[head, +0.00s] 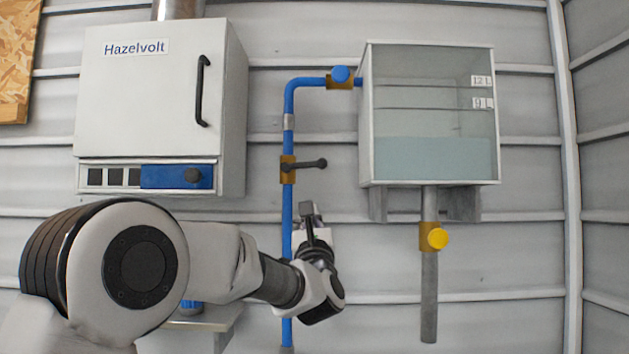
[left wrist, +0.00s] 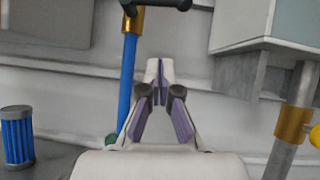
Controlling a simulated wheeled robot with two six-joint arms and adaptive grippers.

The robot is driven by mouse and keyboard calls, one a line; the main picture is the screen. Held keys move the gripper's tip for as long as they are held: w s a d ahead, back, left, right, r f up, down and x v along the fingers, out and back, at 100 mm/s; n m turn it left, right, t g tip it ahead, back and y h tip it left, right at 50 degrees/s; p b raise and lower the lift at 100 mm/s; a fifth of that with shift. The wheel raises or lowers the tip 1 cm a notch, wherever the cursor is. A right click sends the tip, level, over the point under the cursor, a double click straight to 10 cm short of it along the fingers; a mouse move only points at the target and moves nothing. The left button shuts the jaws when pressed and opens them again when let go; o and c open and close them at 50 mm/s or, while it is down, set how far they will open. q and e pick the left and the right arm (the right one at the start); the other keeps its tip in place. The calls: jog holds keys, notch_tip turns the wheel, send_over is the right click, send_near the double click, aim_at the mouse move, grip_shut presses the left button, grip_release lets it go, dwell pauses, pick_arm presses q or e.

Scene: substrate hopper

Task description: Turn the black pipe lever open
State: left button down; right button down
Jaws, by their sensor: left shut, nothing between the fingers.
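The black pipe lever (head: 307,164) points sideways to the right from a brass valve (head: 287,169) on the vertical blue pipe (head: 287,210). In the left wrist view the lever (left wrist: 165,3) is cut by the top edge, above the brass valve body (left wrist: 133,20). My left gripper (head: 307,207) is below the lever in the head view, apart from it. In the left wrist view its fingers (left wrist: 160,85) are shut with nothing between them, pointing up towards the wall beside the blue pipe. My right gripper is not in view.
A tank (head: 430,158) part-filled with bluish liquid is at the right, with a yellow knob (head: 438,238) on its outlet pipe. A blue knob (head: 340,74) is on the upper pipe. A white Hazelvolt cabinet (head: 150,90) hangs left. A blue ribbed cylinder (left wrist: 17,138) stands lower left.

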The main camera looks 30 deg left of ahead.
aim_at(304, 166)
pick_arm(q)
jog(key=w+a+r+n+y+p, duration=0.1)
jog(key=w+a+r+p, duration=0.2)
jog(key=r, duration=0.5)
jog(key=shift+w+r+n+g+p, duration=0.35)
jog(key=shift+w+p, duration=0.5)
jog(key=shift+w, duration=0.3)
jog(key=shift+d, duration=0.1)
